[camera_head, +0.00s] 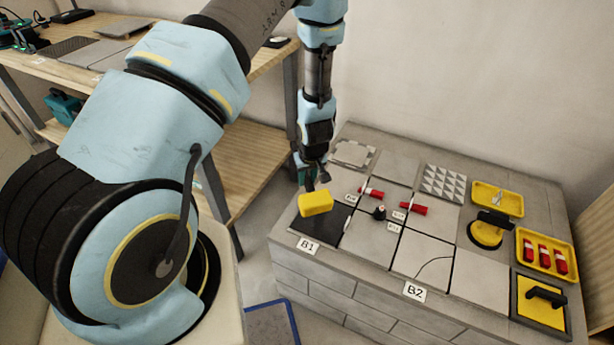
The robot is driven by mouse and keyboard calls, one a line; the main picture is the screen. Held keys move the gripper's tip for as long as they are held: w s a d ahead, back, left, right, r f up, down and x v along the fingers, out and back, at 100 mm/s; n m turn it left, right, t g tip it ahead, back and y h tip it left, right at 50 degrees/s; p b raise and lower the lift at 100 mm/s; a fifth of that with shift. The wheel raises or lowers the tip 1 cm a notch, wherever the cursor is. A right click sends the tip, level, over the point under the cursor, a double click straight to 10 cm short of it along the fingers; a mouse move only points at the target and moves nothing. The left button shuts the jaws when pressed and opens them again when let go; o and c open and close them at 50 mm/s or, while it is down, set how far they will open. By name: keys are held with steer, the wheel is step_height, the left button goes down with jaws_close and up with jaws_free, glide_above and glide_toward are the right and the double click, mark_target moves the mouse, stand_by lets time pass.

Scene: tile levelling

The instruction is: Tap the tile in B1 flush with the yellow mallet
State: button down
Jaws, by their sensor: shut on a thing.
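My gripper (311,178) is shut on the yellow mallet (316,203) and points down over the near left part of the tiled bench. The mallet's yellow block head hangs below the fingers; its handle is mostly hidden by the gripper. The head is over the back left part of the dark tile (325,232) behind the B1 label (308,246). I cannot tell whether the head touches the tile, or whether the tile sits proud of its neighbours.
Red clips (413,208) and a small black-topped piece (379,212) stand on the tile joints right of the mallet. A cracked tile (425,257) lies behind the B2 label (414,292).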

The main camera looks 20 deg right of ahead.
step_height(320, 180, down, 5)
steer(key=b, duration=0.3)
steer(key=shift+f+b, duration=0.1)
steer(key=shift+b, duration=0.2)
step_height(320, 180, up, 5)
steer(key=p, duration=0.4)
steer(key=shift+f, duration=0.15)
step_height(320, 180, down, 5)
steer(key=b, duration=0.4)
steer(key=shift+f, duration=0.2)
step_height(320, 180, up, 6)
steer(key=p, duration=0.4)
steer(key=shift+f+p, duration=0.15)
steer(key=shift+p, duration=0.25)
steer(key=shift+f, duration=0.1)
